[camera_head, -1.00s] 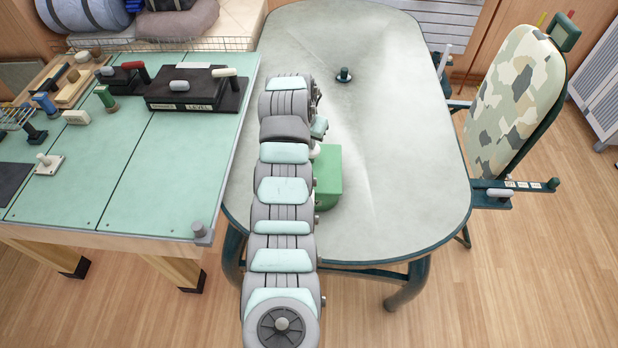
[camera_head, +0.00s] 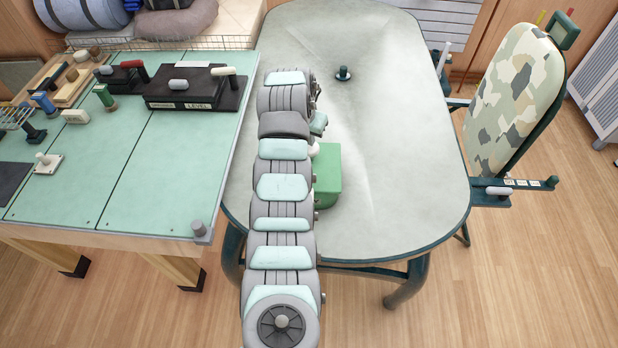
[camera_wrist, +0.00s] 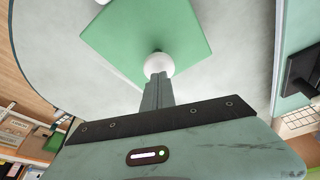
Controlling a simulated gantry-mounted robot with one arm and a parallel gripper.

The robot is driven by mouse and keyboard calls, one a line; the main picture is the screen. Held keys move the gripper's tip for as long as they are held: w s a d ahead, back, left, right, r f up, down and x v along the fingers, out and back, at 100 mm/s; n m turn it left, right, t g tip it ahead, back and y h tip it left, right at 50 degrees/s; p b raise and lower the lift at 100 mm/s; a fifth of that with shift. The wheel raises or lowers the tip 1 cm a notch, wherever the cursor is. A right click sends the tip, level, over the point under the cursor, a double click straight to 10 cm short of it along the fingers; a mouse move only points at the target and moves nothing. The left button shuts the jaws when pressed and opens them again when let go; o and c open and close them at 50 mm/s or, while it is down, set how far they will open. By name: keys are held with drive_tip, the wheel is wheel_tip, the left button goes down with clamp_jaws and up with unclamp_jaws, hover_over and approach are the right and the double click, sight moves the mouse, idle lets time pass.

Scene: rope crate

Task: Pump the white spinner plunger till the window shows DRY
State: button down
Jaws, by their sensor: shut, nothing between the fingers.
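The spinner is a green box (camera_head: 328,176) on the oval table, right of my arm in the head view. Its white plunger knob (camera_head: 314,150) shows at the box's upper left edge, partly hidden by my arm. In the wrist view the white knob (camera_wrist: 158,62) stands over the green top (camera_wrist: 190,35). My gripper (camera_wrist: 157,82) is shut and empty, its fingertips in line with the knob and overlapping its edge. Whether they touch it I cannot tell. The window showing DRY is not visible in either view.
The oval table (camera_head: 400,170) is mostly clear, with a small dark green knob (camera_head: 343,74) near its back. A mint workbench (camera_head: 150,170) with several handled devices adjoins on the left. A camouflage-patterned board (camera_head: 515,95) stands at the right.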

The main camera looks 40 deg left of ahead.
drive_tip(key=shift+f, duration=0.1)
drive_tip(key=shift+f+b, duration=0.7)
drive_tip(key=shift+f, duration=1.55)
drive_tip(key=shift+r, duration=0.25)
drive_tip(key=shift+r+p, duration=0.35)
drive_tip(key=shift+r, duration=1.7)
drive_tip(key=shift+r, duration=0.15)
drive_tip(key=shift+r, duration=2.45)
